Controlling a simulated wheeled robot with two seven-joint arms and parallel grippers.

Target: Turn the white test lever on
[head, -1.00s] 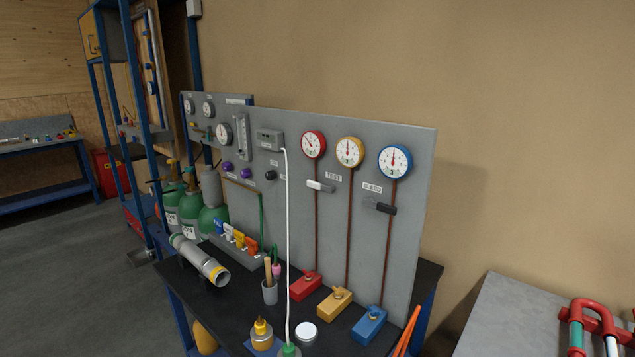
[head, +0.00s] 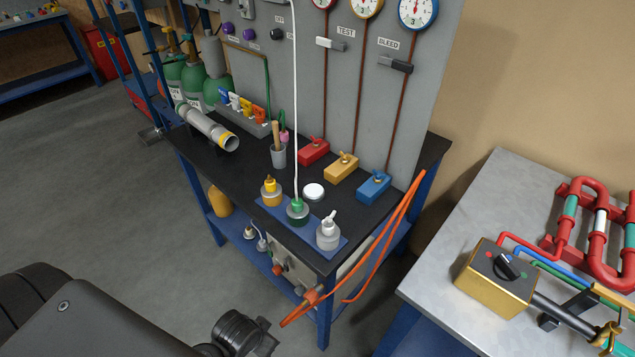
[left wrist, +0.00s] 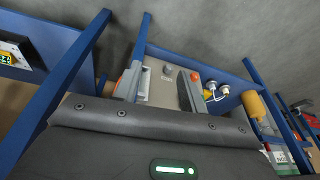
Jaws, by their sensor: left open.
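Part of my dark left arm is in the lower left of the head view, well below and apart from the lever. My left gripper (left wrist: 163,88) shows in the left wrist view with its fingers apart and nothing between them. It faces the lower part of the workbench, and the lever is not in that view. My right gripper is in neither view.
The dark bleed lever (head: 396,64) is just right of the test lever. Red (head: 314,151), yellow (head: 341,167) and blue (head: 373,187) blocks, bottles and a cup (head: 278,155) stand on the black bench top (head: 240,165). Orange tubing (head: 385,240) hangs at its right corner.

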